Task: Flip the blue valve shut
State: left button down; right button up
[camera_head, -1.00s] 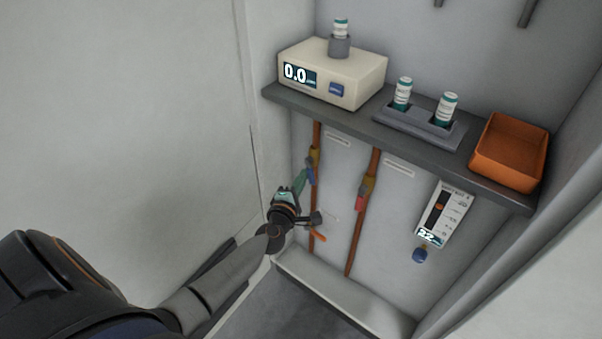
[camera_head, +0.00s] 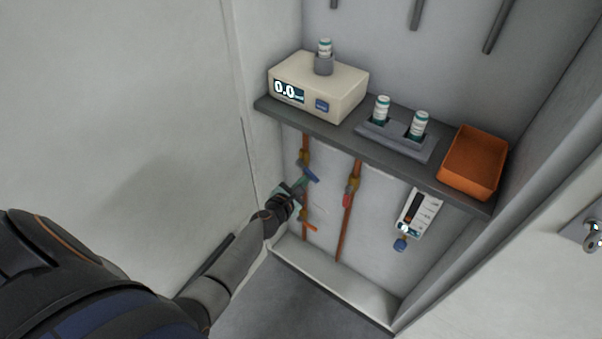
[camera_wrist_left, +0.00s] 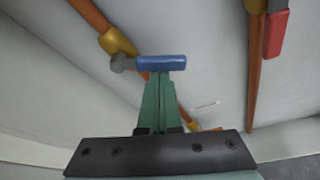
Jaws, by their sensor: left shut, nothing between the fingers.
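The blue valve handle (camera_head: 310,174) sits on a brass fitting (camera_head: 304,157) on the left copper pipe. It lies at a slant across the pipe, and in the left wrist view the handle (camera_wrist_left: 160,62) runs level while the pipe runs diagonally. My left gripper (camera_head: 298,184) is shut and empty, just below the handle. In the left wrist view its green fingertips (camera_wrist_left: 162,76) are right at the handle's lower edge; whether they touch it I cannot tell. My right gripper is not in view.
A red-handled valve (camera_head: 347,199) is on the second pipe, to the right. An orange handle (camera_head: 308,227) is low on the left pipe. A shelf (camera_head: 335,139) overhangs, bearing a meter box (camera_head: 335,91), a vial rack (camera_head: 395,140) and an orange tray (camera_head: 473,165). A blue knob (camera_head: 400,244) hangs below the gauge.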

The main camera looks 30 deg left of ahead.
pick_arm(q)
jog(key=shift+d+r+n+p, duration=0.15)
jog(key=shift+r+n+p, duration=0.25)
jog(key=shift+r, duration=0.15)
jog(key=shift+d+r+n+h+p, duration=0.3)
jog(key=shift+n+h+p, duration=0.4)
jog(key=shift+n+p, duration=0.15)
jog(key=shift+r+n+h+p, duration=0.15)
jog(key=shift+n+h+p, duration=0.2)
jog(key=shift+p, duration=0.1)
jog(key=shift+d, duration=0.1)
jog(key=shift+r+n, duration=0.1)
jog(key=shift+n, duration=0.2)
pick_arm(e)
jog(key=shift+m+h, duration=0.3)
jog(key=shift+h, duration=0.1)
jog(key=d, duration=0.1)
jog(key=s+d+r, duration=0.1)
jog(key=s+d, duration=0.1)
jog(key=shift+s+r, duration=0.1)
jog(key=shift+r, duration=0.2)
pick_arm(q)
jog(key=shift+p, duration=0.3)
